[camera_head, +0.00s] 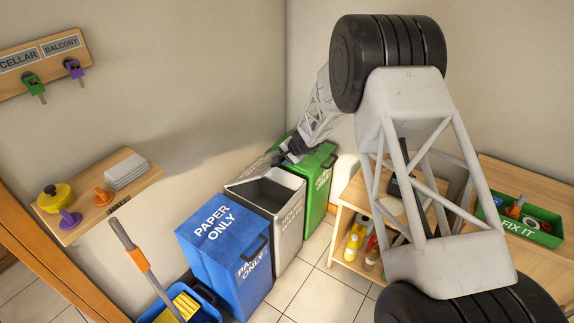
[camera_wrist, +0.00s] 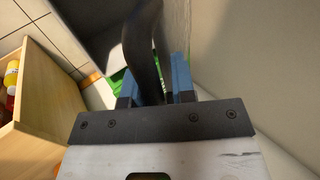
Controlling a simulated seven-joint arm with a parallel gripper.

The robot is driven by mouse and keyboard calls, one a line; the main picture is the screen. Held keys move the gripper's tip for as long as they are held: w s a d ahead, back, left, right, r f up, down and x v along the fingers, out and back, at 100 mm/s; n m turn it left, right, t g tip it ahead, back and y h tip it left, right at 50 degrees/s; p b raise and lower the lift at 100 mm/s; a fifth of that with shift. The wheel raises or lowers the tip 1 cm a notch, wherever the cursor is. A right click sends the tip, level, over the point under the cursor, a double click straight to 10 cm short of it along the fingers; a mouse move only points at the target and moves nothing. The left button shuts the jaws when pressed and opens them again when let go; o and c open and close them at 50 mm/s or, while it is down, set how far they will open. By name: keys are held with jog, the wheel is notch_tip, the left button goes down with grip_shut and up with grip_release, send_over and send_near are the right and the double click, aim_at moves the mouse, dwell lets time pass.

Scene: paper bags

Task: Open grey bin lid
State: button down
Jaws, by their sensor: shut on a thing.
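The grey bin (camera_head: 290,225) stands between the blue paper bin and the green bin in the head view. Its top is open and shows a dark inside, with the lid raised at the back towards the wall. My gripper (camera_head: 283,158) is at the raised lid, above the back of the bin. In the wrist view, the blue fingers of my gripper (camera_wrist: 153,82) are shut on a dark curved handle (camera_wrist: 143,45), which I take to be the lid's handle.
The blue bin (camera_head: 218,228) and green bin (camera_head: 318,185) flank the grey bin closely. A wooden shelf unit (camera_head: 345,235) with bottles stands to the right. A wall shelf (camera_head: 105,200) and a mop (camera_head: 135,255) are at left. The wall is close behind the bins.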

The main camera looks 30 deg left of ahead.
jog(key=a+r+h, duration=0.1)
jog(key=a+r, duration=0.1)
jog(key=shift+a+r, duration=0.25)
jog(key=shift+a, duration=0.05)
jog(key=shift+s+a+r+h, duration=0.1)
jog(key=shift+a+r+h, duration=0.35)
jog(key=shift+a+r, duration=0.25)
jog(key=shift+a+r+h, duration=0.45)
jog(key=shift+a, duration=0.35)
jog(key=a+r, duration=0.4)
jog(key=a, duration=0.3)
jog(key=shift+a, duration=0.15)
jog(key=c, duration=1.1)
grip_release()
jog(key=shift+r, duration=0.15)
jog(key=v, duration=0.7)
jog(key=shift+d+r, duration=0.25)
